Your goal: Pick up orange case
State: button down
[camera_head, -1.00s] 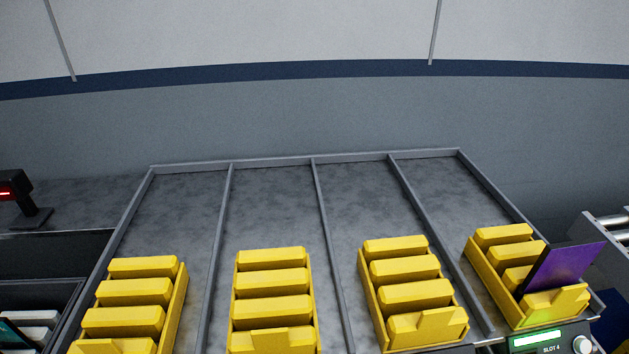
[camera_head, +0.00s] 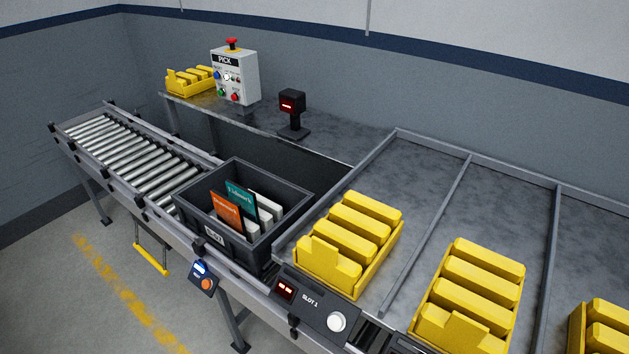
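The orange case (camera_head: 227,212) is a thin flat case with pale lettering. It stands nearly upright, slightly tilted, inside a dark grey tote (camera_head: 190,213) at the left of the slots. A teal case (camera_head: 241,199) stands just behind it in the same tote, with white dividers to the right. The lower part of the orange case is hidden by the tote's front wall. My gripper is in neither view.
A roller conveyor (camera_head: 130,150) runs off to the left of the tote. Yellow racks (camera_head: 352,243) sit in divided lanes to the right. A scanner (camera_head: 293,110) and a PICK control box (camera_head: 235,77) stand on the shelf behind. Open floor lies at the front left.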

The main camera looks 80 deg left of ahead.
aim_at(229, 211)
jog(key=u, duration=0.55)
jog(key=k, duration=0.1)
jog(key=u, duration=2.9)
jog(key=k, duration=0.85)
jog(key=z, duration=0.2)
jog(key=i, duration=0.85)
jog(key=u, duration=0.6)
